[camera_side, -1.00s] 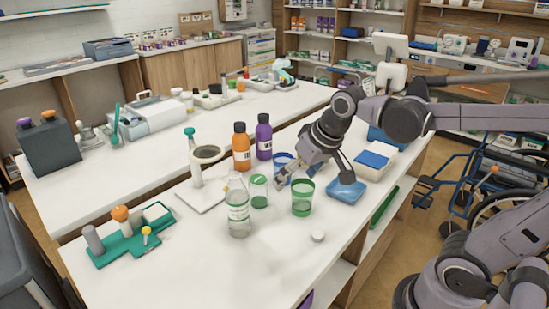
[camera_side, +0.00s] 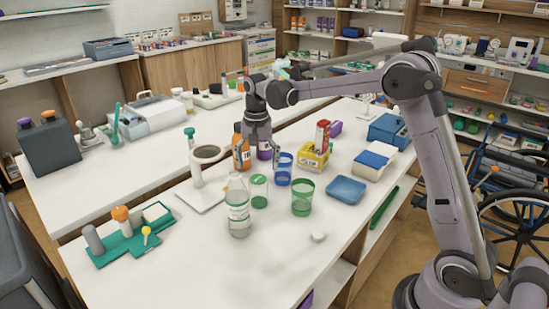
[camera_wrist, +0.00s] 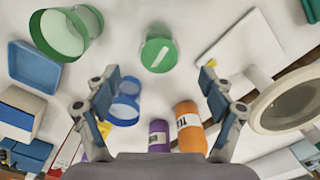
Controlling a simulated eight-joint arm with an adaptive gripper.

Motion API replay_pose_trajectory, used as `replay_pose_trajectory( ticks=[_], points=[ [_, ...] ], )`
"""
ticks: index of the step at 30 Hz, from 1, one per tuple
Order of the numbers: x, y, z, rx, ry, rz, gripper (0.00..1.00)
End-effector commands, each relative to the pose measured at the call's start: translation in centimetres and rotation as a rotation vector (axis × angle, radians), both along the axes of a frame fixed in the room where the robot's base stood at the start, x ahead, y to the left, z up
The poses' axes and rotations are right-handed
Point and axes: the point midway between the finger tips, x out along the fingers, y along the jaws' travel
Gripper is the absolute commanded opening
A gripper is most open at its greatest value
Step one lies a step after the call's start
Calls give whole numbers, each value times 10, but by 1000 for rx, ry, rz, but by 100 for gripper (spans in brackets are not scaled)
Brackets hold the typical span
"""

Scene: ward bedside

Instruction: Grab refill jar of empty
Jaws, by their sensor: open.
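Several vessels stand on the white counter; I cannot tell for certain which is the refill jar. A small green jar with a white label (camera_side: 259,191) stands mid-counter; the wrist view shows its round green top (camera_wrist: 158,52). An orange bottle (camera_wrist: 190,125) and a purple bottle (camera_wrist: 158,136) stand behind. My gripper (camera_wrist: 160,78) is open and empty, near these two bottles in the side view (camera_side: 264,148), partly hiding them.
A stand with a round ring (camera_side: 208,154) is on the left, near a teal rack (camera_side: 132,240). A yellow box (camera_side: 313,160), a blue tray (camera_side: 346,190) and a white-and-blue box (camera_side: 373,163) are on the right. The front of the counter is mostly clear.

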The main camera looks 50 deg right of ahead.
Motion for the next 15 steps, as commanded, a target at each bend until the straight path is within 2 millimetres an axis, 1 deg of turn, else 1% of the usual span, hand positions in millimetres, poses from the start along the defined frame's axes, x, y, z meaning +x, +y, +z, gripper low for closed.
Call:
replay_pose_trajectory(
  ticks=[5, 12, 15],
  points=[
    [5, -3, -12, 2, 17, -26, 82],
    [5, -2, -46, 2, 15, -25, 82],
    [5, -2, -56, 2, 15, -24, 82]
  ],
)
